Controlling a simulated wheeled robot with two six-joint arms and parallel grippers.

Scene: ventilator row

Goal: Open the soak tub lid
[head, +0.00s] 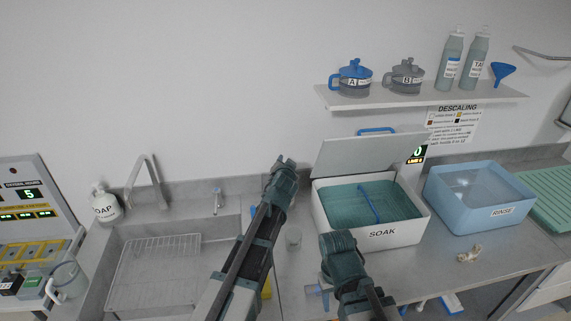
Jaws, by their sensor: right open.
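The white soak tub (333,229), labelled SOAK, stands on the steel counter with its top open. Teal liquid (345,205) and a blue bar (368,203) show inside. Its grey lid (365,153) stands raised along the tub's back edge, with a blue handle (376,130) at its top. My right gripper (338,243) is open in front of the tub's front left corner, apart from the lid. My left gripper (284,168) is left of the raised lid, with a gap between them; its jaws are too small and dark to read.
A blue rinse tub (480,208) stands to the right, with a small beige part (469,254) in front. A sink (160,270) with a wire rack lies left. A shelf (420,99) with jugs and bottles hangs above.

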